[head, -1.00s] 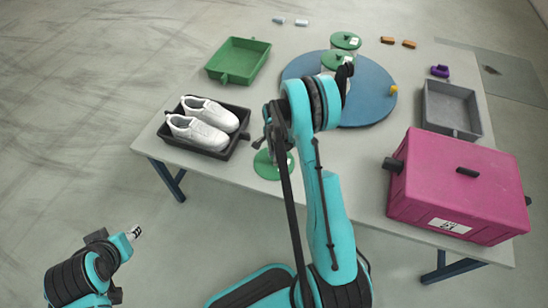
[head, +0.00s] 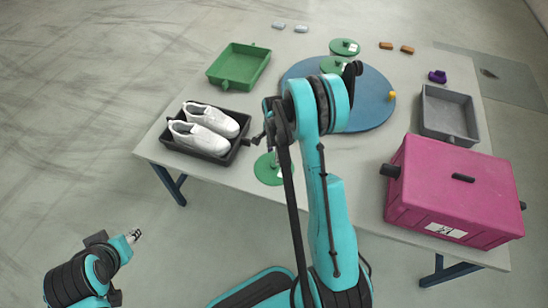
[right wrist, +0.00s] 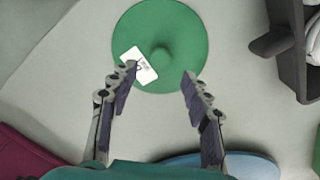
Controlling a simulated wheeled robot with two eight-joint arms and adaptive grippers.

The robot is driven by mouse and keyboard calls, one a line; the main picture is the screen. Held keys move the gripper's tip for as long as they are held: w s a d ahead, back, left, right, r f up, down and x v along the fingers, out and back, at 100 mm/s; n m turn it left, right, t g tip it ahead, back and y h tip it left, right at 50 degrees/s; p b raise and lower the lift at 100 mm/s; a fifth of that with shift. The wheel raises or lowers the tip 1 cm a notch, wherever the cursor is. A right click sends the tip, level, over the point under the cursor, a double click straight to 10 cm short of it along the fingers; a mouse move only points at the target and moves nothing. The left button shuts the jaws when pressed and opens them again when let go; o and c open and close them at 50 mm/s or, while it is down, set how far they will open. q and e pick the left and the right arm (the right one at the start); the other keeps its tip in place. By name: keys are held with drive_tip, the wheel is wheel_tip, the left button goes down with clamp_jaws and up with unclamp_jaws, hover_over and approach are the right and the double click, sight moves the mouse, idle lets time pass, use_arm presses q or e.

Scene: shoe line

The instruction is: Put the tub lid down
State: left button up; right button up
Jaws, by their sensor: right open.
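The tub lid (head: 268,172) is a flat green disc with a round knob and a white label. It lies flat on the pale table near the front edge, partly behind my right arm in the head view. In the right wrist view the lid (right wrist: 160,45) shows knob up. My right gripper (right wrist: 159,73) is open and empty, its two fingers apart over the near part of the lid, clear of the knob. My left gripper (head: 134,236) is off the table at lower left; its jaws are too small to judge.
A black tray (head: 222,157) with white shoes stands left of the lid. A green tray (head: 225,80) lies behind it. A blue round board (head: 378,112) and green-lidded tubs (head: 344,46) are at the back. A pink box (head: 450,190) and grey tray (head: 430,115) are right.

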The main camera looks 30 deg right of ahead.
drive_tip(key=s+a+r+n+t+p, duration=0.1)
drive_tip(key=s+a+r+n, duration=0.15)
drive_tip(key=r, duration=0.45)
drive_tip(key=s+a+r+n+t, duration=0.1)
drive_tip(key=a+r+n, duration=0.2)
drive_tip(key=r, duration=0.4)
drive_tip(key=s+a+r+n+t+p, duration=0.1)
drive_tip(key=s+a+r+n, duration=0.1)
drive_tip(key=r, duration=0.5)
drive_tip(key=s+a+r+n+t, duration=0.4)
drive_tip(key=s+a+n, duration=0.4)
drive_tip(key=s+n, duration=0.3)
drive_tip(key=shift+s+r, duration=0.7)
drive_tip(key=shift+s, duration=0.5)
drive_tip(key=shift+n, duration=0.25)
